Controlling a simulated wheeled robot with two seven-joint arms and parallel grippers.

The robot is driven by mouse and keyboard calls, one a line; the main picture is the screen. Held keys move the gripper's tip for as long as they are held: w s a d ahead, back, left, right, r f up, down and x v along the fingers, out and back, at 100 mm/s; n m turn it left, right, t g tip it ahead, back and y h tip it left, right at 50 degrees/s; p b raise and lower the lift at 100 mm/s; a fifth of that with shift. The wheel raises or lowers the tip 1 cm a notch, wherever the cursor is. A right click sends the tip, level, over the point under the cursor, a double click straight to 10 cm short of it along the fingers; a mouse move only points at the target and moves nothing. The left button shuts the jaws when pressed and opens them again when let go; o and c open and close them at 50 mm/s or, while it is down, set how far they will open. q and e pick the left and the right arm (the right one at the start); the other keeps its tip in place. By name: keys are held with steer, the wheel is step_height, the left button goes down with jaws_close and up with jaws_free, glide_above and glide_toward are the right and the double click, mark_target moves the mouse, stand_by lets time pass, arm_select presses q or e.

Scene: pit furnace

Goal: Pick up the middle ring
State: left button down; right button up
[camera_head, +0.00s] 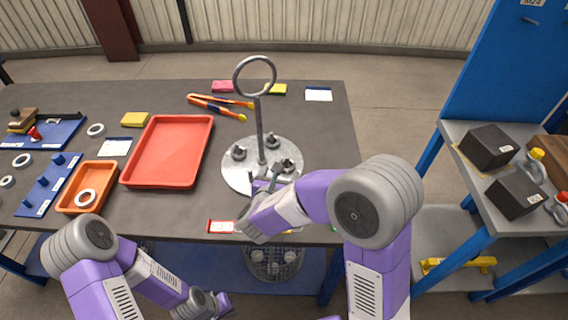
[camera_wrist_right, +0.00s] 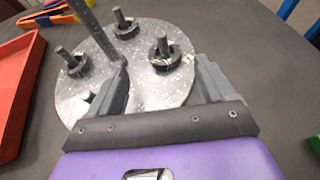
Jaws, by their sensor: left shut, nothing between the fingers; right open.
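A round speckled metal plate (camera_head: 236,178) stands on the table with a central post topped by a large grey ring (camera_head: 255,76). Several short pegs on the plate carry dark rings; in the right wrist view I see a nearer one (camera_wrist_right: 166,57), a far one (camera_wrist_right: 125,28) and a left one (camera_wrist_right: 75,66). Which one is the middle ring I cannot tell. My right gripper (camera_wrist_right: 161,72) is open over the plate, the nearer dark ring showing beyond and between its fingers, with nothing held. My left gripper (camera_head: 219,304) is shut and empty, low in front of the table.
A red tray (camera_head: 167,184) lies left of the plate. A blue-framed shelf (camera_head: 432,180) stands right, across a floor gap.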

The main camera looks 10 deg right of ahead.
mark_target(286, 166)
steer(key=shift+w+d+f, duration=0.4)
steer(key=shift+w+d, duration=0.1)
steer(key=shift+w, duration=0.05)
steer(key=shift+b+x, duration=0.95)
steer(key=shift+x, duration=1.45)
steer(key=shift+s+f, duration=0.1)
steer(key=shift+f, duration=0.05)
steer(key=c, duration=1.2)
